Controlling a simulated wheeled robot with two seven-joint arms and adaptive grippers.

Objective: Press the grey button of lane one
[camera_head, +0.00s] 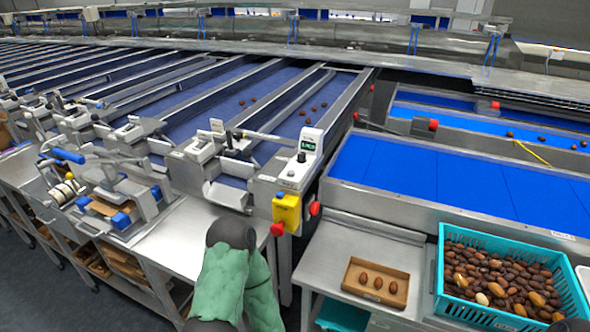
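The control head at the end of the nearest blue lane is a light grey box with a small green-lit display (308,145) and a black knob (301,157). A small pale spot below the knob may be the grey button, but it is too small to tell. A yellow box (287,212) hangs below the head, with a red knob (277,229) at its lower left. My green-sleeved arm with a dark rounded joint rises from the bottom centre, just left of and below the yellow box. Neither gripper can be made out.
Several dates lie on the blue lanes. On the right, a turquoise crate (437,277) full of dates and a cardboard tray (350,285) with 3 dates stand on a metal shelf. A wide blue belt (440,180) lies behind them. Red knobs (314,208) stick out at the machine's edges.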

